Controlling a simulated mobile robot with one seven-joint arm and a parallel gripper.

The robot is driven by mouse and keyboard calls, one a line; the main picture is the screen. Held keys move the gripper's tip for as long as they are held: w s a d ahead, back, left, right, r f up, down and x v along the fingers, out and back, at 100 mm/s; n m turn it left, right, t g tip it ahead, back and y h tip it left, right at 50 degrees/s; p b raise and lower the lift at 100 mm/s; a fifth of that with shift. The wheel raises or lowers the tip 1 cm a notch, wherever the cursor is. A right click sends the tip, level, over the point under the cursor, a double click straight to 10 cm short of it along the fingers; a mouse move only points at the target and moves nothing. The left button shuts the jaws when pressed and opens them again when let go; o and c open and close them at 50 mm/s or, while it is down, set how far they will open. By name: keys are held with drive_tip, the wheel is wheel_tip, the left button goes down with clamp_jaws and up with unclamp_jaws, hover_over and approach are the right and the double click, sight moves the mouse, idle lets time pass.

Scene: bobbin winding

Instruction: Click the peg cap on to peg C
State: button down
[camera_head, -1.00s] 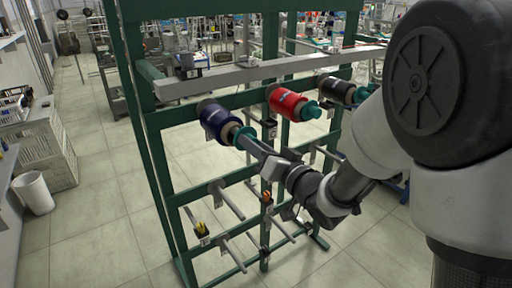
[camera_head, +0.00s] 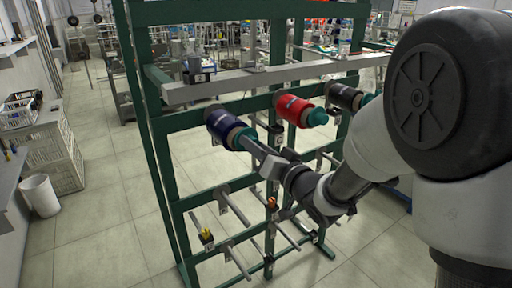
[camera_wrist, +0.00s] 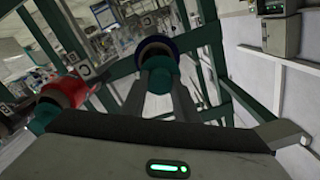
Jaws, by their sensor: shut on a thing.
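A navy bobbin (camera_head: 224,126) sits on an upper peg of the green rack, at the left of the row. My gripper (camera_head: 246,140) is shut on a teal peg cap (camera_wrist: 160,74) at the near end of this bobbin. Whether the cap is seated on the peg cannot be told. The peg itself is hidden behind the cap.
A red bobbin (camera_head: 294,108) with a teal cap (camera_head: 317,117) and a black bobbin (camera_head: 342,96) hang to the right. Several bare pegs (camera_head: 237,261) stick out lower on the rack. A grey beam (camera_head: 265,76) crosses above. Open floor lies at the left.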

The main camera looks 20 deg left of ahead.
drive_tip(key=shift+a, duration=0.1)
idle(0.3)
drive_tip(key=shift+w+a, duration=0.15)
drive_tip(key=shift+w, duration=0.05)
drive_tip(key=c, duration=1.3)
unclamp_jaws()
drive_tip(key=b+v, duration=1)
drive_tip(key=v, duration=0.7)
drive_tip(key=shift+d, duration=0.25)
